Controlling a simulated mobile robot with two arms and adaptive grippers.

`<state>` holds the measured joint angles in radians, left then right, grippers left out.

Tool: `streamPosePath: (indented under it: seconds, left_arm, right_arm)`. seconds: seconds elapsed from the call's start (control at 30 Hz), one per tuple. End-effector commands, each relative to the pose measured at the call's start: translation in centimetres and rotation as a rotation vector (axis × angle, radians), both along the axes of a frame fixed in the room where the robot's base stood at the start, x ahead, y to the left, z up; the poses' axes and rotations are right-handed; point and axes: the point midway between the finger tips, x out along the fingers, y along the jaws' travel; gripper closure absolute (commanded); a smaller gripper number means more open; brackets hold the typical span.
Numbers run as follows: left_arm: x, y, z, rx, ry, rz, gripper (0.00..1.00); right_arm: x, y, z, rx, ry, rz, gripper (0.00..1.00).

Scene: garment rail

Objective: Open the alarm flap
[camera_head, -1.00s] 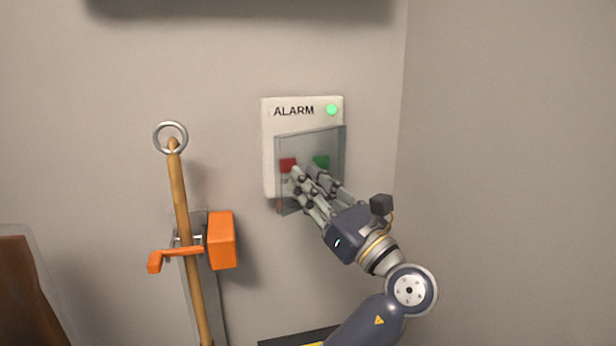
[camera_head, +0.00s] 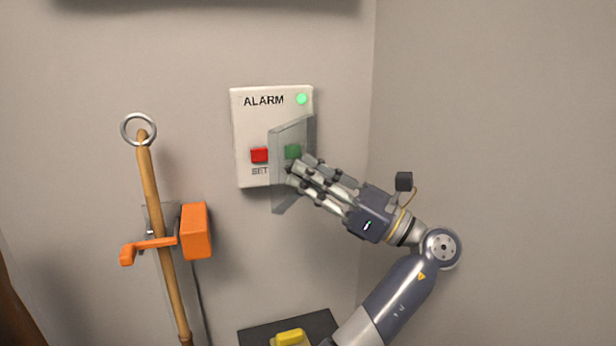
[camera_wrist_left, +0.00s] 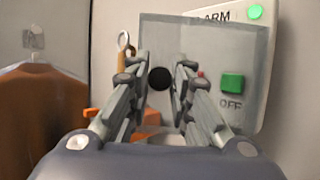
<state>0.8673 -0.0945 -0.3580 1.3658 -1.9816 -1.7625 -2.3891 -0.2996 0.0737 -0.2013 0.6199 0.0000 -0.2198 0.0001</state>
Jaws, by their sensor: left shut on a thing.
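The alarm box (camera_head: 243,176) is a white panel on the wall, lettered ALARM, with a lit green lamp (camera_head: 302,99), a red button (camera_head: 259,155) and a green button (camera_head: 293,152). Its clear flap (camera_head: 290,195) stands swung out from the panel, its right edge at the box. The red button is uncovered; the green one shows through the flap. My left gripper (camera_head: 296,172) is at the flap's lower part. In the left wrist view the flap (camera_wrist_left: 210,40) is ahead, with a dark round knob (camera_wrist_left: 160,78) between the fingers. My right gripper is out of view.
Left of the box, a wooden pole (camera_head: 165,220) with a ring stands by an orange bracket (camera_head: 196,231). A dark surface with a yellow object (camera_head: 289,338) lies below. A brown garment (camera_wrist_left: 45,110) hangs at the left. The right wall is bare.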

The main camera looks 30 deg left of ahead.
Motion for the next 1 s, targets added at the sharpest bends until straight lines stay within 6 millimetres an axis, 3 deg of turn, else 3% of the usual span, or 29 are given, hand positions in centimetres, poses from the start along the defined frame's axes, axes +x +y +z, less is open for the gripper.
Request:
streamPosePath:
  seconds: [0.27,0.3,0.4,0.77,1.0]
  left_arm:
    - [0.0,0.0,0.1,0.001,-0.001,0.0,1.0]
    - [0.0,0.0,0.1,0.001,-0.001,0.0,0.78]
    - [0.0,0.0,0.1,0.001,0.0,-0.001,0.6]
    - [0.0,0.0,0.4,0.0,-0.001,-0.002,0.6]
    - [0.0,0.0,4.2,-0.001,-0.006,-0.004,0.6]
  right_arm:
    - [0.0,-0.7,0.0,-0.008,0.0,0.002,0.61]
    - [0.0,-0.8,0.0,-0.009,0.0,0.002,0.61]
    - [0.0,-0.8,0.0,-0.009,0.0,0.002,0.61]
    - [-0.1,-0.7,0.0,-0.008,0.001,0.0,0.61]
    - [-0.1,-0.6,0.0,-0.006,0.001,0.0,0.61]
